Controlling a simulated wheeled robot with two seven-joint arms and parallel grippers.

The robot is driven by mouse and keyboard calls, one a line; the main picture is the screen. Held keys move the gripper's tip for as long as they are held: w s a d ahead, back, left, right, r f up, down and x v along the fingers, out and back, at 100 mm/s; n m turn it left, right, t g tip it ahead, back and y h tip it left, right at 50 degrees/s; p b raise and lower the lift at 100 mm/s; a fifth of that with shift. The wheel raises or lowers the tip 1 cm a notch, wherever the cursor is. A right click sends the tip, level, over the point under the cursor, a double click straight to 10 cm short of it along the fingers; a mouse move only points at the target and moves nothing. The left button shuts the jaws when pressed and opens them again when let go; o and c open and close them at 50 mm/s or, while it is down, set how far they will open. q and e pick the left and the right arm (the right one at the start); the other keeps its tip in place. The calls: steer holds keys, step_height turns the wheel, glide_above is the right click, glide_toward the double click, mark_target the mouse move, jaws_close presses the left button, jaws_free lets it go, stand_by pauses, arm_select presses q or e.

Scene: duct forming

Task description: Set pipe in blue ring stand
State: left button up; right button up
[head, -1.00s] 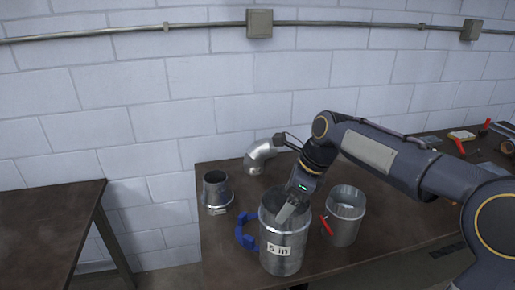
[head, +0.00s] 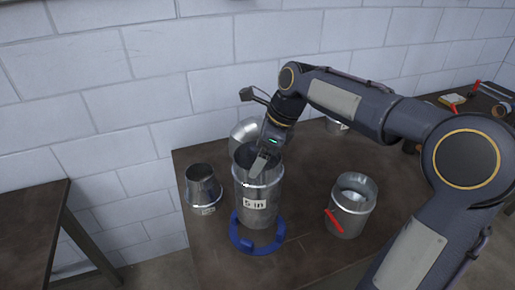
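The metal pipe (head: 257,190) labelled "5 in" is upright, with its lower end at the blue ring stand (head: 257,245) on the table. The front of the ring shows around the pipe's foot; whether the pipe is fully seated in it I cannot tell. My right gripper (head: 262,163) reaches down over the pipe's top rim, with a finger against the near wall. It appears shut on the rim; the other finger is hidden inside the pipe. My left gripper is not in view.
A metal reducer (head: 202,187) stands left on the brown table (head: 295,255). A metal elbow (head: 243,132) is behind the pipe. A metal duct piece with a red handle (head: 350,205) stands right. Tools (head: 485,95) lie far right. Table between pipe and red-handled piece is clear.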

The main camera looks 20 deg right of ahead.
steer(key=shift+f+b, duration=3.6)
steer(key=shift+f, duration=1.05)
steer(key=o, duration=1.2)
steer(key=shift+o, duration=0.2)
steer(key=shift+r, duration=0.1)
steer(key=v, duration=0.7)
steer(key=shift+r, duration=0.3)
steer(key=shift+s+d, duration=0.1)
